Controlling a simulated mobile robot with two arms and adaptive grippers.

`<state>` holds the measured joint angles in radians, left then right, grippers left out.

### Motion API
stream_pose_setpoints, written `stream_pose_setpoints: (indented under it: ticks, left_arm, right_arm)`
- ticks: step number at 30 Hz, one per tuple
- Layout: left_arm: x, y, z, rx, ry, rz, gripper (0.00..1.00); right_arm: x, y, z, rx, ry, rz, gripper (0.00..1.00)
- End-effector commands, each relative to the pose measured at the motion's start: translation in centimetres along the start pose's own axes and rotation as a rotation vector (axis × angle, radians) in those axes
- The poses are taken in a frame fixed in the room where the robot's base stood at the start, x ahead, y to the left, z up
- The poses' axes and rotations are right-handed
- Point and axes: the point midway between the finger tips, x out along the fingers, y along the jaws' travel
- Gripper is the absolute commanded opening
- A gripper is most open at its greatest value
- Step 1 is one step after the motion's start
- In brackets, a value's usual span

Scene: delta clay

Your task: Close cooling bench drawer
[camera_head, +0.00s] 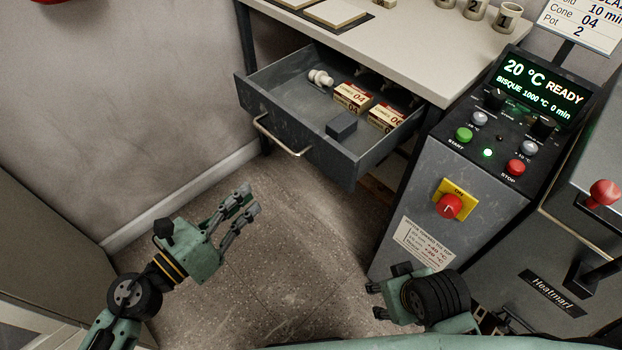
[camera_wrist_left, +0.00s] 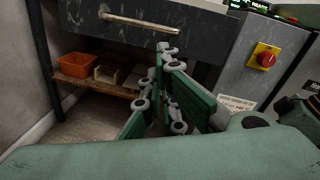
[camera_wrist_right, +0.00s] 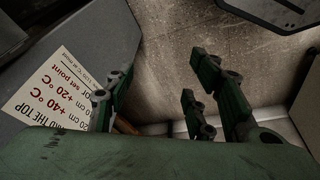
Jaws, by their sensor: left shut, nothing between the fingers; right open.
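The grey cooling bench drawer (camera_head: 310,161) stands pulled out under the pale bench top (camera_head: 400,48). It has a metal bar handle (camera_head: 281,138) on its front. Inside lie labelled boxes (camera_head: 352,97), a dark block (camera_head: 341,126) and small white pieces (camera_head: 320,78). My left gripper (camera_head: 243,203) is shut and empty, below and in front of the drawer, apart from it. The left wrist view shows the handle (camera_wrist_left: 140,22) above the fingers. My right gripper (camera_head: 377,299) is near the control cabinet, away from the drawer. Its open fingers show in the right wrist view (camera_wrist_right: 165,95).
A control cabinet (camera_head: 440,165) with a red switch (camera_head: 449,206) stands right of the drawer. A kiln marked Heatmart (camera_head: 552,292) is further right. A wall (camera_head: 120,100) is at left. An orange bin (camera_wrist_left: 80,68) sits on a low shelf. The floor before the drawer is clear.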

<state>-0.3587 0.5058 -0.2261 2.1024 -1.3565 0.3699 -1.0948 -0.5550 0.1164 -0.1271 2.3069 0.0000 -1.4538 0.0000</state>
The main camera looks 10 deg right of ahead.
Motion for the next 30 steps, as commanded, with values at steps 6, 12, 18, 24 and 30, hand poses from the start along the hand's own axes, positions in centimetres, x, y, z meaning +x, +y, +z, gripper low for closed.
stream_pose_setpoints:
  ticks: [6, 12, 18, 24, 30]
  left_arm:
    - [-0.3, -4.4, 1.2, 0.295, -0.006, -0.112, 0.0]
    - [0.6, -4.9, 1.7, 0.324, -0.009, -0.12, 0.0]
    - [3.3, -5.3, 1.9, 0.32, -0.012, -0.119, 0.0]
    - [7.3, -5.8, 1.9, 0.318, -0.013, -0.119, 0.0]
    - [11.1, -6.2, 1.6, 0.317, -0.012, -0.118, 0.0]
  right_arm:
    - [-2.8, 0.1, 0.2, 0.002, 0.02, 0.003, 0.5]
    - [-2.3, 0.1, 0.1, 0.002, 0.013, 0.003, 0.5]
    - [0.8, 0.0, 0.2, 0.0, -0.003, 0.0, 0.5]
    - [4.1, -0.2, 0.8, -0.002, -0.02, -0.003, 0.5]
    - [5.6, -0.3, 1.1, -0.004, -0.024, -0.005, 0.5]
